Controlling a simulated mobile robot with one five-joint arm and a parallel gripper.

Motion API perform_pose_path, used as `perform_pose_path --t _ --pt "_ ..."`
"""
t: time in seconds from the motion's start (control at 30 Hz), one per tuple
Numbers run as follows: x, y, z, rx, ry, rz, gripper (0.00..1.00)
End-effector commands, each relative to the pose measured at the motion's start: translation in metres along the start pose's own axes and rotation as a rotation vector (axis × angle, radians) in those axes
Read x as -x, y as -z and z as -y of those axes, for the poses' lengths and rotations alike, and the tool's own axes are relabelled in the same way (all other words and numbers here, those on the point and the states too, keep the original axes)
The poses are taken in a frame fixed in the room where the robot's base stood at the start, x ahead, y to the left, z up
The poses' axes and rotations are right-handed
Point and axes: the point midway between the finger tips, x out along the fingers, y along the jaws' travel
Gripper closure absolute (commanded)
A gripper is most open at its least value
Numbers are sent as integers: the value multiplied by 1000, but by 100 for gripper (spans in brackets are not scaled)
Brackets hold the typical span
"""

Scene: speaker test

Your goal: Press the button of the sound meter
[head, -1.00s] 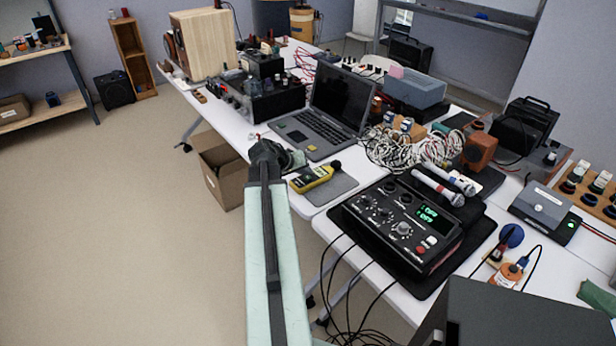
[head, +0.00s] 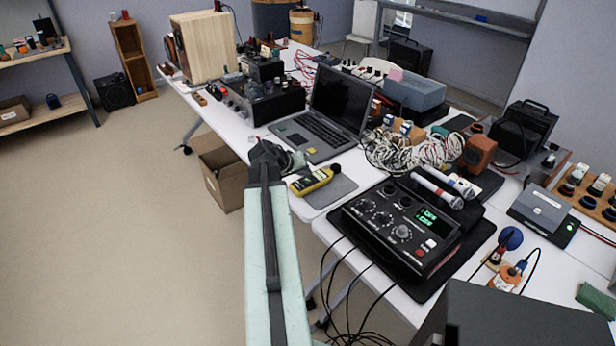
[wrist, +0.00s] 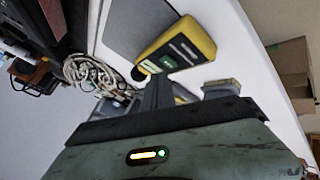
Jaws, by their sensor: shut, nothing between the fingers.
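The sound meter (head: 312,180) is yellow with a dark face and a black round tip. It lies on a grey mat (head: 338,190) at the near edge of the white table in the head view. In the wrist view the meter (wrist: 204,44) is at upper middle, its dark face holding several small pale-marked patches. My gripper (head: 296,162) is just left of and beyond the meter in the head view. In the wrist view its shut, empty fingers (wrist: 157,84) point at the meter's near edge; I cannot tell whether they touch it.
An open laptop (head: 318,130) stands close behind my gripper. A black mixer-like unit (head: 403,225) is to the right, with tangled cables (head: 410,150) behind.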

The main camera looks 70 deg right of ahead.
Motion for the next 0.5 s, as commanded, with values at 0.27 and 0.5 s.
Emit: perform_pose_path --t 0.27,0.5 --pt "4 2 -2 0 0 0 100" --pt "14 10 -9 0 0 0 100"
